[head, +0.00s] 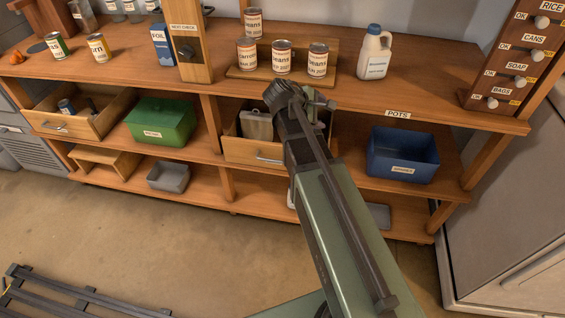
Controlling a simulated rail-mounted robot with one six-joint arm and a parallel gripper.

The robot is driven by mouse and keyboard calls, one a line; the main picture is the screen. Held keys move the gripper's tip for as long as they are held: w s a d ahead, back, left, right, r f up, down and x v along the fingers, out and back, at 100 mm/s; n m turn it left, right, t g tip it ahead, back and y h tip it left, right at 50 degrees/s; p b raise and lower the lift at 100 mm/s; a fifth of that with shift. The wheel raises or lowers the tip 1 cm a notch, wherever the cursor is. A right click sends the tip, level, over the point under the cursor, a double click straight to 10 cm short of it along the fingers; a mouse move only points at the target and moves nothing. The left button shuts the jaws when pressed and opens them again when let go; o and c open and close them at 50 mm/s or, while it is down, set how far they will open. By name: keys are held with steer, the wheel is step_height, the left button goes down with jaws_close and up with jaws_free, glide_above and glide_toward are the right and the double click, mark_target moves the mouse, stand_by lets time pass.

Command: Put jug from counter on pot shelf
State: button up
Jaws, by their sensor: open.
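A white jug (374,56) with a blue cap and a printed label stands upright on the counter (435,75), right of the cans. A "POTS" label (397,114) is on the counter's front edge. Below it is a shelf (452,187) holding a labelled blue bin (402,156); I cannot tell which level the label names. My gripper (316,102) is open near the counter's front edge, left of and nearer than the jug, not touching it. My arm hides part of the shelves, and the fingertips are hard to make out.
Several cans (282,58) stand on and behind a low wooden riser left of the jug. A switch panel (513,50) stands at the right. An open drawer (250,150) and a green bin (161,122) are below. The counter right of the jug is clear.

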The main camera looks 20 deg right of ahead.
steer(key=s+a+f+m+g+y, duration=0.1)
steer(key=s+a+f+m+y, duration=0.2)
steer(key=s+a+m+y, duration=0.2)
steer(key=s+a+f+m+g+y, duration=0.1)
steer(key=s+a+f+m+y, duration=0.2)
steer(key=s+a, duration=0.7)
steer(key=a+m+y, duration=0.2)
steer(key=a, duration=0.1)
steer(key=shift+a+f, duration=0.15)
